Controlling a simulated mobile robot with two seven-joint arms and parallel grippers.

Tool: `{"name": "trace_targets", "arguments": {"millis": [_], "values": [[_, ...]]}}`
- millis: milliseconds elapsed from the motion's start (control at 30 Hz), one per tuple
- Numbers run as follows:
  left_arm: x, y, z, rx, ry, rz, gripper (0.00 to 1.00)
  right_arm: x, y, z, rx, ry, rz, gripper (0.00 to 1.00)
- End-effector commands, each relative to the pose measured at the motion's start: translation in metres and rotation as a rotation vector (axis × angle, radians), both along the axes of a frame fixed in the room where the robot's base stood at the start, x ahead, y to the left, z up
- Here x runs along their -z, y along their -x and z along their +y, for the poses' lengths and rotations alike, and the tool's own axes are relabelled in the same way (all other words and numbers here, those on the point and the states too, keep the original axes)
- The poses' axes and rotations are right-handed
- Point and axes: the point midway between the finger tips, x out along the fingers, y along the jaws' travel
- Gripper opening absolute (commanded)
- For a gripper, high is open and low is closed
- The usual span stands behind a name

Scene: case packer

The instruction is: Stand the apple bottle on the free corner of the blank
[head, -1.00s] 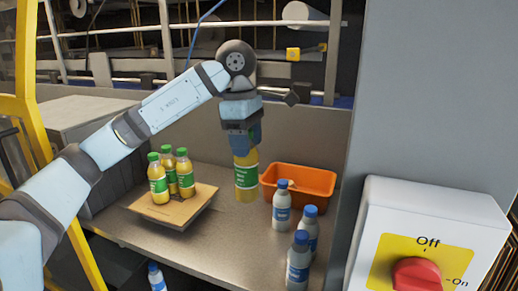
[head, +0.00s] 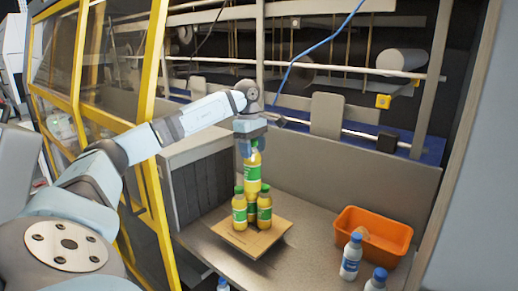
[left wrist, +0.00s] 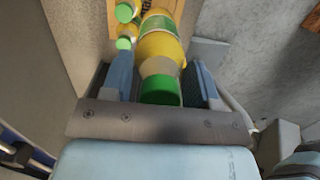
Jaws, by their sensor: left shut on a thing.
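The apple bottle (head: 252,173), yellow with a green label and green cap, is upright in my left gripper (head: 250,147). The gripper is shut on its top. In the head view it is above or behind the bottles on the cardboard blank (head: 262,240); its base is hidden. Similar bottles (head: 239,211) (head: 264,209) stand on the blank, partly overlapping. In the left wrist view, the held bottle (left wrist: 160,48) lies between the fingers (left wrist: 160,72), and green caps (left wrist: 125,12) of other bottles show to its left. My right gripper is not in view.
An orange bin (head: 372,236) stands on the table to the right. White bottles with blue caps (head: 351,257) stand in front of it. A yellow-framed guard (head: 155,90) is at the left. The table between blank and bin is clear.

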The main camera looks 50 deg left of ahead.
Motion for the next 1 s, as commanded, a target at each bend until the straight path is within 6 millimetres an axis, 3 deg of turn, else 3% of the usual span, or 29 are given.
{"name": "trace_targets", "arguments": {"millis": [33,300,900,1000], "values": [[0.011,0.000,0.000,0.000,0.000,0.000,0.06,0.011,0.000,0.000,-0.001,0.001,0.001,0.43],[0.044,0.000,0.000,-0.001,0.000,0.000,0.06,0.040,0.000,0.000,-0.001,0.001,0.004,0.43],[0.115,0.000,-0.001,-0.001,-0.001,-0.001,0.06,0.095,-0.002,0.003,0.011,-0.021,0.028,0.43],[0.125,0.001,0.000,-0.001,0.000,0.002,0.06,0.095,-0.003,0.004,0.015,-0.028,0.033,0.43]]}}
